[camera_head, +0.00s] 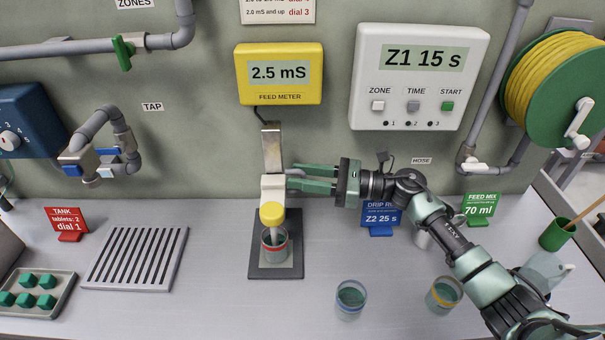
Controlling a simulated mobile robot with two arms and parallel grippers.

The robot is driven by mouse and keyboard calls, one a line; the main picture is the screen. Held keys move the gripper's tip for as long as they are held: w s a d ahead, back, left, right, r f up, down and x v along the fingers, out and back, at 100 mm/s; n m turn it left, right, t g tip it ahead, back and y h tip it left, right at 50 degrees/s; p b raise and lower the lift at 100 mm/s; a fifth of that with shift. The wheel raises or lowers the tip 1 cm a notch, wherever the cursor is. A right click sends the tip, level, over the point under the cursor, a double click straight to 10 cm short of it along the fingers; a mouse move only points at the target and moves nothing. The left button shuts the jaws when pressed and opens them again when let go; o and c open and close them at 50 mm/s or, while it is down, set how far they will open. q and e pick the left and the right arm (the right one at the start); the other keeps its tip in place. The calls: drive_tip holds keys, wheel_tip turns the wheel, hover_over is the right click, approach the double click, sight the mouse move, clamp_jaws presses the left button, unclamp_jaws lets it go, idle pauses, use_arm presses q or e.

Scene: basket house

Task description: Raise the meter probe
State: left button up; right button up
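The meter probe (272,213), with a yellow cap, hangs from a white carriage (272,187) on an upright metal post (271,146). Its lower end goes down into a glass cup with a red band (274,250) on a dark stand base (275,271). The feed meter (281,74) above reads 2.5 mS. My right gripper (290,178) reaches in from the right, its green fingers at the right side of the carriage. A small grey part shows between the fingers; I cannot tell whether they press on it. My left gripper is not in view.
A blue-banded cup (350,298) and a yellow-banded cup (443,295) stand at the front right. A slotted rack (135,258) and a tray with green blocks (38,293) lie left. Blue sign (381,217) stands behind my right arm. The counter between rack and stand is clear.

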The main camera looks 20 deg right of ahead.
clamp_jaws()
drive_tip(key=shift+d+r, duration=0.15)
drive_tip(key=shift+r, duration=0.05)
idle(1.1)
